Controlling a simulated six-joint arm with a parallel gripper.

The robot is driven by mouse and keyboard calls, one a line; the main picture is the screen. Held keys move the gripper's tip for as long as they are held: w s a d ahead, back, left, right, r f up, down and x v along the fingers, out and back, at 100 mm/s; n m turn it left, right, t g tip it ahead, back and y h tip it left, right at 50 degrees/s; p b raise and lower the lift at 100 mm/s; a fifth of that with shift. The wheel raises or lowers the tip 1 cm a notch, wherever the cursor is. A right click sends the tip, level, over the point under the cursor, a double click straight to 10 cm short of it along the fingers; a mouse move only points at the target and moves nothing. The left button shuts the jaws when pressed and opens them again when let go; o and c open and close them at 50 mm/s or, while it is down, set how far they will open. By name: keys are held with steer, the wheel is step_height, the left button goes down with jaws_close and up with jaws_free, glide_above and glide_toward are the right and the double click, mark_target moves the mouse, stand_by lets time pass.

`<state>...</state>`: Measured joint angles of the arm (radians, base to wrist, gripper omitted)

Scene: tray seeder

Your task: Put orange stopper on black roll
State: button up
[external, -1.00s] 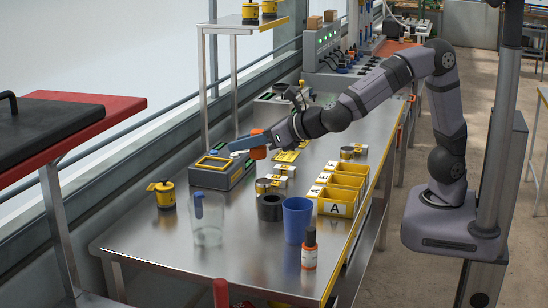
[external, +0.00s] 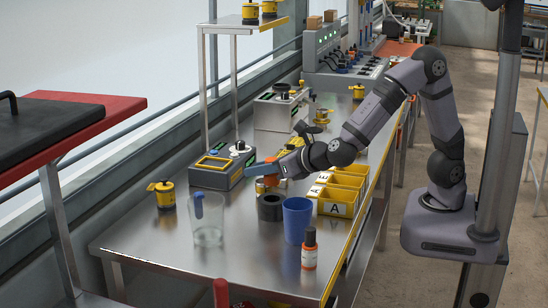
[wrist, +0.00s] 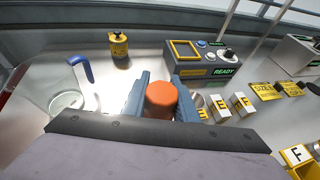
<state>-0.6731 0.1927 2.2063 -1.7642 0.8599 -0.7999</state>
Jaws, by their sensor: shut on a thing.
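My gripper (external: 264,174) is shut on the orange stopper (external: 271,181). In the wrist view the stopper (wrist: 160,97) sits upright between the two blue-grey fingers of my gripper (wrist: 160,88). The black roll (external: 270,208) is a short dark ring standing on the steel bench. In the external view the stopper appears a little above the roll, apart from it; I cannot tell how well they line up. The roll cannot be made out in the wrist view, where my gripper covers the area below.
A blue cup (external: 297,218) stands close right of the roll, with an orange-labelled bottle (external: 309,250) in front. A clear beaker (external: 208,225) with a blue handle is to the left. Yellow lettered bins (external: 337,200) are at right, a grey READY device (external: 222,170) behind.

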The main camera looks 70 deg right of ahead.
steer(key=shift+f+b, duration=0.3)
steer(key=shift+f, duration=1.75)
steer(key=shift+f, duration=0.1)
steer(key=shift+f, duration=0.1)
steer(key=o, duration=1.1)
steer(key=shift+r, duration=0.3)
steer(key=v, duration=1.2)
